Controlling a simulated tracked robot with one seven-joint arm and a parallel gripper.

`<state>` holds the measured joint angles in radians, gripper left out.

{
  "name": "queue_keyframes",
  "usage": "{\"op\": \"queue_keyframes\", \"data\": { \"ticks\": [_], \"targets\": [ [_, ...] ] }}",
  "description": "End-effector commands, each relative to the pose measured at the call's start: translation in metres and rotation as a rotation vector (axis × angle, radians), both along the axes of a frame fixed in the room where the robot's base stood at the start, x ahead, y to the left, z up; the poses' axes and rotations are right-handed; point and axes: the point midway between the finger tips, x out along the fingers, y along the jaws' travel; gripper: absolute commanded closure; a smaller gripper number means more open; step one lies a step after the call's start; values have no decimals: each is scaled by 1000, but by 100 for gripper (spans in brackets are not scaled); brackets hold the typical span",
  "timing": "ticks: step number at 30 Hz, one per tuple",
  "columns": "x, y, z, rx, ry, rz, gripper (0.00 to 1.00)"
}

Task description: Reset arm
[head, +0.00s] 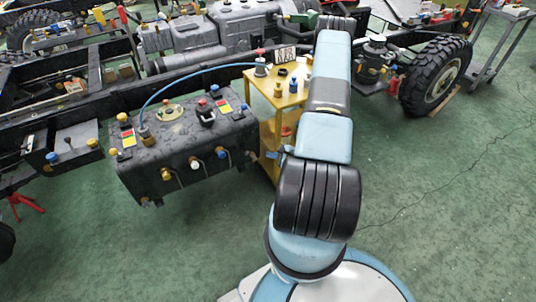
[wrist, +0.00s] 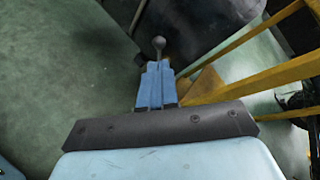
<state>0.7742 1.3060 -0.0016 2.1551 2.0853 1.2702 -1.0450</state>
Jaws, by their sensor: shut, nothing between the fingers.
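My gripper (wrist: 157,72) shows in the wrist view as two blue fingers side by side, shut. A grey ball-ended piece (wrist: 158,45) appears just beyond the fingertips; I cannot tell what it belongs to. In the head view my arm rises from the base and reaches forward beside a yellow cart (head: 268,130). Most of my gripper is hidden behind the arm there. The cart's yellow bars (wrist: 245,97) run close to the right of my gripper in the wrist view.
A black tank (head: 185,148) with coloured caps and a blue hose stands left of the cart. A long dark chassis frame (head: 60,113) crosses behind. A large wheel (head: 437,75) is at the right. The green floor (head: 450,200) at the right front is clear.

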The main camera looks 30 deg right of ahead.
Motion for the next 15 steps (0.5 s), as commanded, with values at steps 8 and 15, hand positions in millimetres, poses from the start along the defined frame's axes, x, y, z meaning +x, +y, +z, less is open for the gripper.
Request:
{"op": "queue_keyframes", "data": {
  "ticks": [8,15],
  "targets": [
    [-5,-2,3,1,0,1,100],
    [13,7,38,-5,-32,80,100]
  ]
}}
